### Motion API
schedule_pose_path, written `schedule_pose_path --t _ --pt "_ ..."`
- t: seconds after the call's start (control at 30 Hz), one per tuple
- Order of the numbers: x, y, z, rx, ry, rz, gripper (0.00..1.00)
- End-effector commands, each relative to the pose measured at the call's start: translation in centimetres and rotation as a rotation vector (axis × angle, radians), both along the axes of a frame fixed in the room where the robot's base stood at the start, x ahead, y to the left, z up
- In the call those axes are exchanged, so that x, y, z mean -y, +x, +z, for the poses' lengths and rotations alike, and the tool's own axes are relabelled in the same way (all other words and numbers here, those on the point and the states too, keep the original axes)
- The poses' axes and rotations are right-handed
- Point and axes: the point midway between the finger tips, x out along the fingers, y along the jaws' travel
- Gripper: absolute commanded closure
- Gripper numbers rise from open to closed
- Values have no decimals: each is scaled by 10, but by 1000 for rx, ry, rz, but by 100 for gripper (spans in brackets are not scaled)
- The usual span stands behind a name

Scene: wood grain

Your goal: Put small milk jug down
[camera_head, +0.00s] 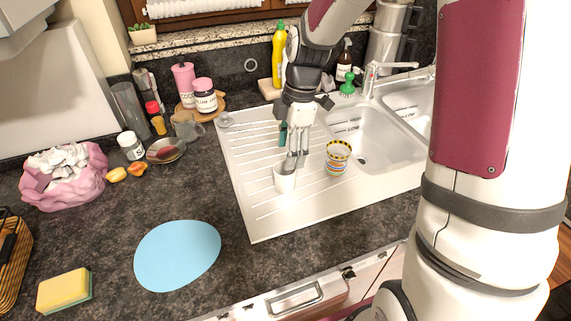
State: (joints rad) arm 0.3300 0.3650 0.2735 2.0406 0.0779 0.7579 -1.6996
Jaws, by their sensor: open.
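The small white milk jug (284,180) stands on the white ribbed drainboard (262,215), left of a striped cup. My gripper (293,163) is directly above the jug, pointing down, with its fingertips at or just inside the rim. The fingers are open, and part of the jug's rim is hidden behind them. I cannot tell whether a finger touches the jug. The jug looks upright.
The striped cup (338,158) stands close on the right, near the sink basin (365,140). A light blue oval mat (178,255) lies on the dark counter with free room around it. A yellow sponge (64,291) lies front left. A yellow bottle (279,60) stands behind.

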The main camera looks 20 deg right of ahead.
Motion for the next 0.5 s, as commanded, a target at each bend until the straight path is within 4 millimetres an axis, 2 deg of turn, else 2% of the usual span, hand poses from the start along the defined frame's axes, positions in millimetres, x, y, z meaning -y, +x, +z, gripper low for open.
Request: schedule_pose_path --t 0.03,0.27,0.37,0.5 --pt "1 1 7 2 0 0 40" --pt "3 -2 26 3 -7 -20 40" --pt "2 -12 44 15 -30 -93 40" --pt "-1 -39 82 54 -72 -304 40"
